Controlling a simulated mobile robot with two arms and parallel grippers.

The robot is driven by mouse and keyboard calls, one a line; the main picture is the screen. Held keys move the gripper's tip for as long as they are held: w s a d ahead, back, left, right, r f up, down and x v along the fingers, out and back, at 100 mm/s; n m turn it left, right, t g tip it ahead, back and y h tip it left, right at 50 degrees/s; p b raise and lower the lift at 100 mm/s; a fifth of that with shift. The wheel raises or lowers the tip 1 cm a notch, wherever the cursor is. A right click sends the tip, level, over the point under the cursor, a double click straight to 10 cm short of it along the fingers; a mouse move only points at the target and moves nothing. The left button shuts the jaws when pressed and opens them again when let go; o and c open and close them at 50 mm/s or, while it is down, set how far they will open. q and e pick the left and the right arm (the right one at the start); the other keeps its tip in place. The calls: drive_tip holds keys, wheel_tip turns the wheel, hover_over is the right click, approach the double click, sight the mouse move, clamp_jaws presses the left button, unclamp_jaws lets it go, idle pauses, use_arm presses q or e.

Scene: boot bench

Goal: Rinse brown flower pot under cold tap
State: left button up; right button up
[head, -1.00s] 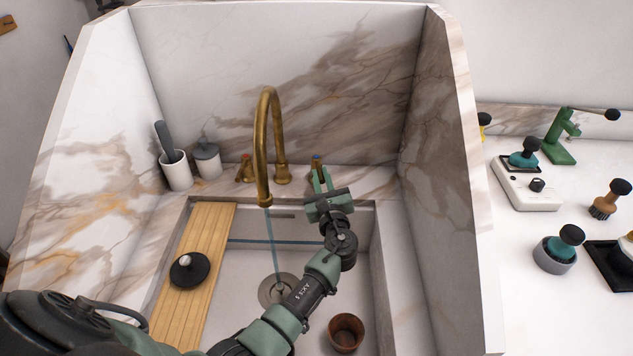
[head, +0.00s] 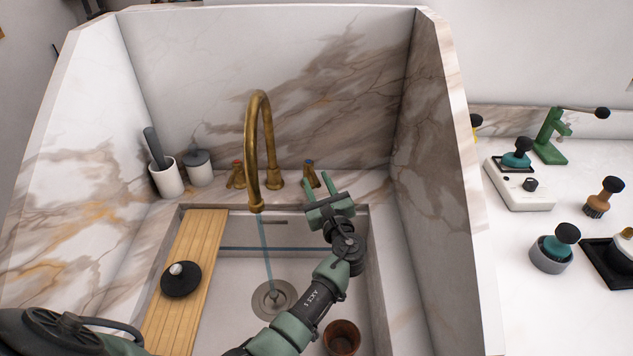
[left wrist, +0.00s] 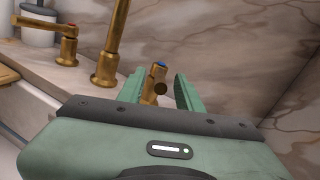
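The brown flower pot (head: 342,338) stands upright on the sink floor, right of the drain. A thin bluish stream of water (head: 265,250) runs from the brass spout (head: 256,202) toward the drain (head: 273,300); it misses the pot. The cold tap handle (head: 311,174), brass with a blue mark, is behind the sink; it also shows in the left wrist view (left wrist: 156,84). My left gripper (head: 329,188) is open and empty, just in front of that handle, which shows beyond and between its fingers. My right gripper is out of view.
The red-marked tap handle (head: 236,174) is left of the spout. A wooden board (head: 196,245) with a black round lid (head: 181,279) spans the sink's left side. High marble walls (head: 430,150) enclose the sink. Brushes and a green stand (head: 551,140) are on the right counter.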

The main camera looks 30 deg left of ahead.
use_arm(q)
drive_tip(key=v, duration=0.7)
drive_tip(key=shift+b, duration=0.3)
